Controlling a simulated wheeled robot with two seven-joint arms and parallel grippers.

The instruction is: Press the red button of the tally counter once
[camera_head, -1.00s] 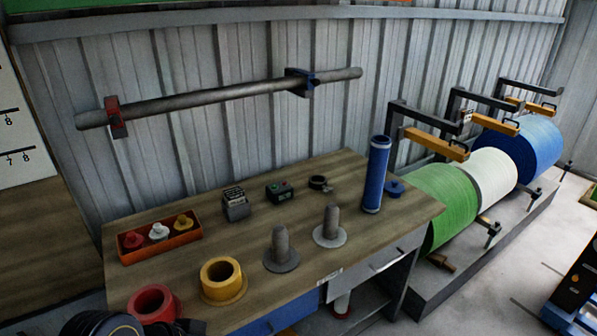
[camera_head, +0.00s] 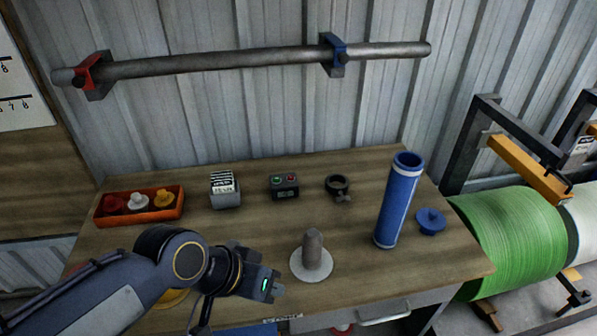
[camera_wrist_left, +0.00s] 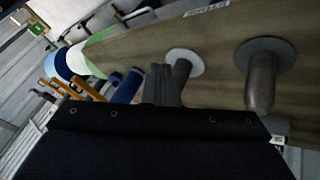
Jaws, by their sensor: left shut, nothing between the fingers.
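The tally counter (camera_head: 285,191) is a small dark box at the back middle of the workbench in the head view. It has a green button on its left and a red button (camera_head: 291,178) on its right, with a small display on the front. My left gripper (camera_head: 274,286) is over the front part of the bench, nearer to me than the counter and well apart from it. Its fingers (camera_wrist_left: 164,84) show shut and empty in the left wrist view. The counter cannot be made out in the wrist view. My right gripper is not in view.
A grey spindle on a round base (camera_head: 312,261) stands just right of my left gripper. Behind are a card box (camera_head: 225,197), a dark ring clamp (camera_head: 337,187) and an orange tray (camera_head: 139,216). A tall blue tube (camera_head: 398,205) and blue cap (camera_head: 431,220) stand right.

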